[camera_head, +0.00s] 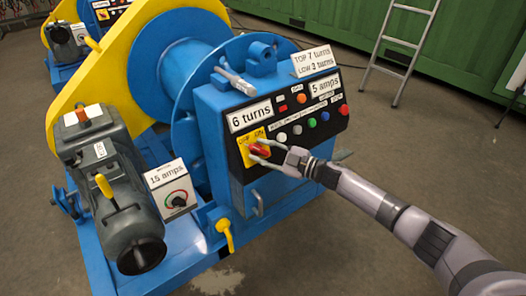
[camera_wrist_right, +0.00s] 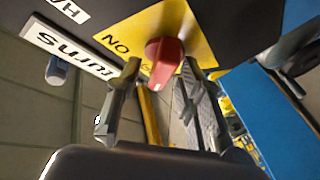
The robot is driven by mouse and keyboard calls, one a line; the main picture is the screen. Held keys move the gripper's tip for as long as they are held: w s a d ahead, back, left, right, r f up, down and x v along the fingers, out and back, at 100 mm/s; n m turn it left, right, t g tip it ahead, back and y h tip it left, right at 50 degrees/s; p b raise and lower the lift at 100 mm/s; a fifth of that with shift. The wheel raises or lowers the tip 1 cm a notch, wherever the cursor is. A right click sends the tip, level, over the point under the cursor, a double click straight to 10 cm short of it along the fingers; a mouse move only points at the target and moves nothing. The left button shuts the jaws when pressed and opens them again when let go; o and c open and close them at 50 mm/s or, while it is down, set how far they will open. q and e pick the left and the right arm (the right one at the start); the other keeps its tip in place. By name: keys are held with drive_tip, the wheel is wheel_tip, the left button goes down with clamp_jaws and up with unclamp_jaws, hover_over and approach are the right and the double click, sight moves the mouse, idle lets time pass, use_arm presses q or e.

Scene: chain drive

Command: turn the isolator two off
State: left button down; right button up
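The isolator is a red knob (camera_head: 260,150) on a yellow plate (camera_head: 244,155) marked OFF and ON, at the lower left of the black control panel (camera_head: 290,122). In the right wrist view the red knob (camera_wrist_right: 163,62) sits at top centre, in front of the yellow plate (camera_wrist_right: 192,28). My right gripper (camera_head: 258,149) is at the knob. In the wrist view its fingertips (camera_wrist_right: 160,72) are apart, one on each side of the knob. A small gap shows on the left side; I cannot tell whether the right finger touches. My left gripper is not in view.
The panel is on a blue winch (camera_head: 210,135) with a yellow chain guard (camera_head: 85,85). Coloured buttons and a "6 turns" label (camera_head: 250,117) are near the gripper. A grey motor (camera_head: 115,190) and a "15 amps" box (camera_head: 172,190) stand left. A ladder (camera_head: 402,45) leans behind.

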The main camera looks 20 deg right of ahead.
drive_tip(key=shift+s, duration=0.1)
drive_tip(key=v, duration=1.2)
